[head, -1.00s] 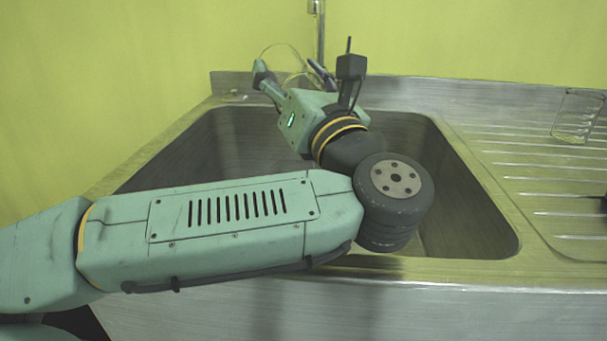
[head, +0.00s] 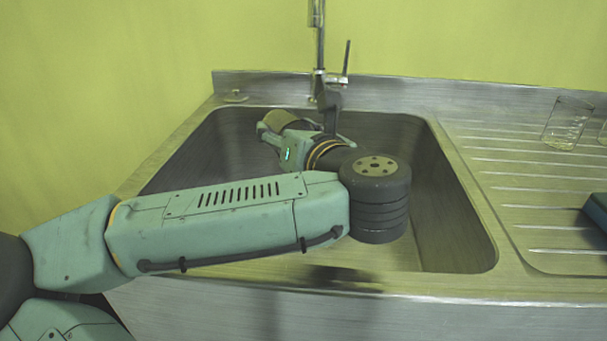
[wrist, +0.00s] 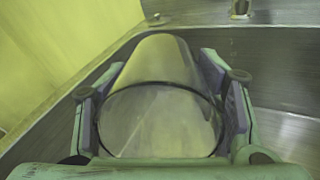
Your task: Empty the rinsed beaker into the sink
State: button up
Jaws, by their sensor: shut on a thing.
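The clear glass beaker (wrist: 160,122) lies between my gripper's fingers in the wrist view, tipped well over, with a round dark-edged end towards the camera. My gripper (wrist: 160,68) is shut on it, one finger along each side. In the head view my gripper (head: 272,128) is low inside the steel sink (head: 455,195), near its back left. The beaker shows there as a yellowish cylinder (head: 288,118). I cannot make out any liquid in it or running from it. My arm hides much of the basin.
A tap (head: 320,50) stands behind the sink, close to my wrist. A glass beaker (head: 567,123) stands on the ribbed drainboard (head: 510,180) at the right, with part of another glass at the frame edge. A blue object (head: 597,207) lies at the far right.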

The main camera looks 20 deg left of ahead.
jog(key=p, duration=0.1)
jog(key=w+a+g+h+p, duration=0.1)
jog(key=p, duration=0.1)
jog(key=shift+w+a+f+p, duration=0.15)
jog(key=shift+w+a+p, duration=0.05)
jog(key=shift+w+p, duration=0.1)
notch_tip(320, 180, down, 3)
jog(key=g+h+p, duration=0.3)
jog(key=h+p, duration=0.1)
jog(key=p, duration=0.4)
jog(key=shift+g, duration=0.3)
jog(key=f+g+h+p, duration=0.1)
jog(key=p, duration=0.2)
jog(key=shift+w+a, duration=0.1)
jog(key=shift+a, duration=0.05)
jog(key=shift+w+a+f+g+h+p, duration=0.5)
jog(key=shift+f+g+h+p, duration=0.15)
jog(key=shift+g+h, duration=0.25)
jog(key=shift+w+a+f+g+h+p, duration=0.35)
jog(key=shift+a+f+g+h+p, duration=0.3)
jog(key=shift+g, duration=0.4)
jog(key=shift+w+a+f+g+h+p, duration=0.35)
jog(key=shift+w+f+g+h+p, duration=0.15)
jog(key=shift+f+g+h, duration=0.4)
jog(key=shift+r+m, duration=0.1)
jog(key=shift+m, duration=0.2)
